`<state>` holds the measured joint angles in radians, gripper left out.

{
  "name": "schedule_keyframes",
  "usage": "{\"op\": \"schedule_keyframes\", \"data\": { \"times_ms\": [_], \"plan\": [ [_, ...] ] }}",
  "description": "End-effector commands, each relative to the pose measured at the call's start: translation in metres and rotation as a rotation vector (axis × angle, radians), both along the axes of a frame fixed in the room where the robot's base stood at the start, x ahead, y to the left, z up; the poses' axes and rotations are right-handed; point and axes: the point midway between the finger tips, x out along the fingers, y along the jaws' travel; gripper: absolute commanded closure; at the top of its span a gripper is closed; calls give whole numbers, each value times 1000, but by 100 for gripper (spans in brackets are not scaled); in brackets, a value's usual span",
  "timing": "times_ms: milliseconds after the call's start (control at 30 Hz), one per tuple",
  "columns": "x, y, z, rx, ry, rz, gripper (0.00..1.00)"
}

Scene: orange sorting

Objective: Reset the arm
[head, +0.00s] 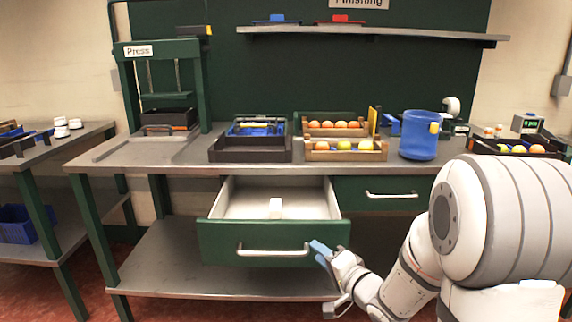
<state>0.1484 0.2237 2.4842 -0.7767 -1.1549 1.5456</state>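My arm reaches in from the lower right in the head view. My gripper (325,252) is just right of the open drawer's (254,244) front, near the right end of its handle. It has a blue part at its tip. I cannot tell whether it touches the drawer front, and its fingers are too small to read as open or shut.
On the bench are a press (160,85), a dark tray (250,153), wooden crates of oranges (345,155) with a green fruit, and a blue bucket (418,136). A closed drawer (378,194) is to the right. A lower shelf (170,276) lies below.

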Motion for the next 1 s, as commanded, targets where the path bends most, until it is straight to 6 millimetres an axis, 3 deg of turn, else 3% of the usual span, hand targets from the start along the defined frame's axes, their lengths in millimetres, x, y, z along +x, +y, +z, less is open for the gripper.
{"op": "schedule_keyframes", "data": {
  "times_ms": [33, 167, 367, 500, 633, 800, 1000],
  "plan": [
    [2, -7, 24, -99, 0, -44, 66],
    [0, -32, 51, -374, 49, -154, 66],
    [-29, -67, 91, -743, 208, -225, 66],
    [-68, -82, 119, -945, 358, -185, 66],
    [-114, -85, 146, -1082, 502, -72, 66],
    [-179, -76, 178, -1186, 651, 154, 66],
    [-231, -63, 199, -1217, 726, 374, 66]
  ]
}}
